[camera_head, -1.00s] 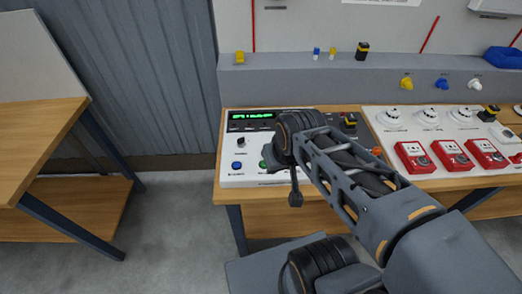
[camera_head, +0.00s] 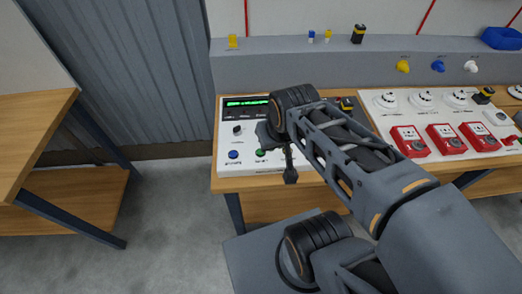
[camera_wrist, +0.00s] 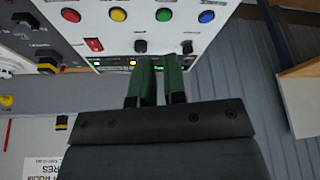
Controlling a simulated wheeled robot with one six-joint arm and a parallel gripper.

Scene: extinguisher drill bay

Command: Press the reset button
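The white control panel (camera_head: 223,166) lies on the wooden bench, left of my arm in the head view. A blue button (camera_head: 233,154) and a green button (camera_head: 260,152) show on its front part. The wrist view shows it upside down, with red (camera_wrist: 70,15), yellow (camera_wrist: 118,15), green (camera_wrist: 163,15) and blue (camera_wrist: 207,16) buttons. Their labels are too small to read, so I cannot tell which is reset. My gripper (camera_wrist: 158,62) has its green fingers close together with nothing visible between them. They overlap the panel's display strip in the wrist view. My arm hides the panel's right part in the head view.
Black knobs (camera_wrist: 140,46) and a red rocker switch (camera_wrist: 94,44) sit near the buttons. Red call points (camera_head: 410,139) and white detectors stand on a board to the right. A grey ledge (camera_head: 285,52) runs behind. Another wooden table (camera_head: 40,130) stands left; floor between is clear.

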